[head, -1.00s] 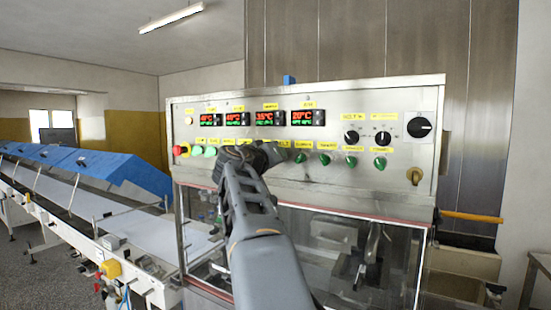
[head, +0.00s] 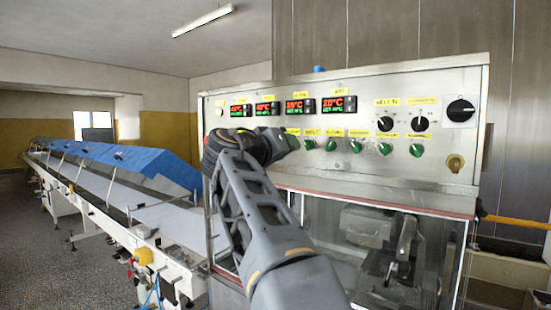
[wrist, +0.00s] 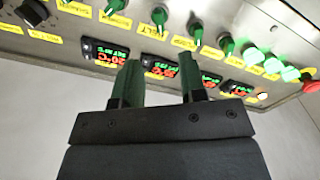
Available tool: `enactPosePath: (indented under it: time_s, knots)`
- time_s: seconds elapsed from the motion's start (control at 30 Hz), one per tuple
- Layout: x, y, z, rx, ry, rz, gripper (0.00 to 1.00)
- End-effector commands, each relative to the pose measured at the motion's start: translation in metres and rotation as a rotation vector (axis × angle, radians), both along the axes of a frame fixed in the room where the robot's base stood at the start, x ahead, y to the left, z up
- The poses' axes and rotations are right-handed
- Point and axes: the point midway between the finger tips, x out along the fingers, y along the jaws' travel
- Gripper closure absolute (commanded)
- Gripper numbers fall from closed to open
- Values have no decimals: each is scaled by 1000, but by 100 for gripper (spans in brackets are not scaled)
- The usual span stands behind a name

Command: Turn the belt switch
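The belt switch is a green knob (wrist: 159,14) beside the yellow BELT label (wrist: 152,30) at the top of the wrist view. In the head view I take it to be the green knob (head: 309,145) just right of my gripper, in the row under the displays. My gripper (wrist: 158,72) is open and empty, its two dark green fingers well apart and pointing at the panel over the display row. No finger is around the knob. In the head view my gripper (head: 283,143) is seen from behind, so its fingertips are mostly hidden.
Several similar green knobs (head: 356,147) line the same row. Black knobs (head: 385,123) and a large black switch (head: 461,111) are at the right. Green push-buttons (wrist: 270,64) and a red button (wrist: 312,87) are on the other side. A conveyor (head: 110,190) runs along the left.

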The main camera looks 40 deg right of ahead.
Motion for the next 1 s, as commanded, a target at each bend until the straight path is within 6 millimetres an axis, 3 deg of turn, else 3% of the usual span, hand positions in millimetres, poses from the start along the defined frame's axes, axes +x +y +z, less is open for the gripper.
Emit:
enactPosePath:
  time_s: [0.1, 0.3, 1.0]
  knots:
    - [-4, 18, -1, -1, -1, 4, 62]
    - [-8, 34, 0, 0, 0, 2, 62]
    - [-9, 37, 0, 0, 5, -1, 62]
